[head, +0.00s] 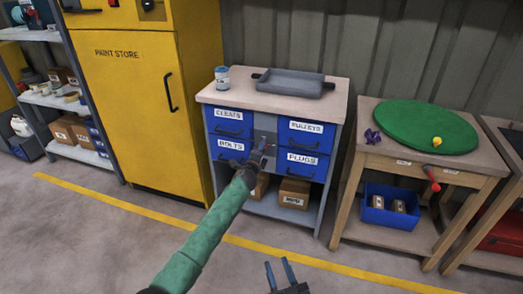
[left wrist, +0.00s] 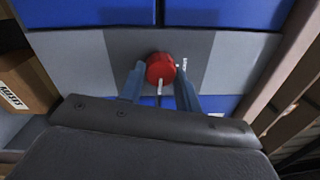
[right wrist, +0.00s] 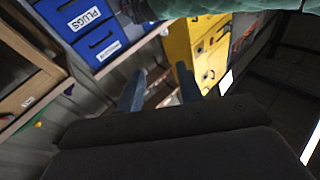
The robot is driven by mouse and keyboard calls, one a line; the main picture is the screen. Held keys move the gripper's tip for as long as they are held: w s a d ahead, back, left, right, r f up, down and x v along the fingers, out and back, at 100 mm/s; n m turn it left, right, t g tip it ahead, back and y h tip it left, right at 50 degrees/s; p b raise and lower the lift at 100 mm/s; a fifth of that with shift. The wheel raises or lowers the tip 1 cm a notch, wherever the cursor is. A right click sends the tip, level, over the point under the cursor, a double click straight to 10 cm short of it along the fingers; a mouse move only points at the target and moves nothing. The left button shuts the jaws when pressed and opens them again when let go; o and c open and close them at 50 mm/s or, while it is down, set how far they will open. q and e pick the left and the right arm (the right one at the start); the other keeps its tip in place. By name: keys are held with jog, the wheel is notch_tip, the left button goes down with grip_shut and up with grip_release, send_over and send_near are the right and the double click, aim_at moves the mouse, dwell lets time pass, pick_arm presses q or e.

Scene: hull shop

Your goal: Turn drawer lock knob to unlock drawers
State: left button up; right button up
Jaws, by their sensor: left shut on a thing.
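The drawer cabinet has blue drawers labelled CLEATS (head: 229,121), PULLEYS (head: 306,133), BOLTS (head: 230,148) and PLUGS (head: 302,162), all closed. The red round lock knob (left wrist: 160,67) sits on the grey panel (left wrist: 82,62) between the drawers, with a pale pointer below it and a small white mark to its right. My left gripper (head: 266,146) is at this panel; in the left wrist view its fingers (left wrist: 160,85) are shut on the knob, one on each side. My right gripper (head: 281,271) is open and empty, low in front of the cabinet and away from it.
A grey tray (head: 291,83) and a small can (head: 222,79) stand on the cabinet top. Cardboard boxes (head: 294,194) sit on its lower shelf. The yellow paint store (head: 133,110) is at left, a wooden table with a green disc (head: 412,126) at right. The floor in front is clear.

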pick_arm(q)
jog(key=shift+d+f, duration=0.1)
jog(key=o, duration=1)
jog(key=shift+s, duration=0.15)
jog(key=p+v, duration=0.1)
jog(key=v, duration=0.6)
jog(key=shift+s, duration=0.3)
pick_arm(e)
jog(key=s+f+g, duration=0.1)
jog(key=f+g, duration=0.1)
jog(key=f, duration=0.5)
jog(key=s+f+g+h, duration=0.1)
jog(key=s+f+g, duration=0.1)
jog(key=f, duration=0.5)
jog(key=shift+f+g, duration=0.25)
jog(key=shift+g, duration=0.35)
jog(key=shift+r, duration=0.1)
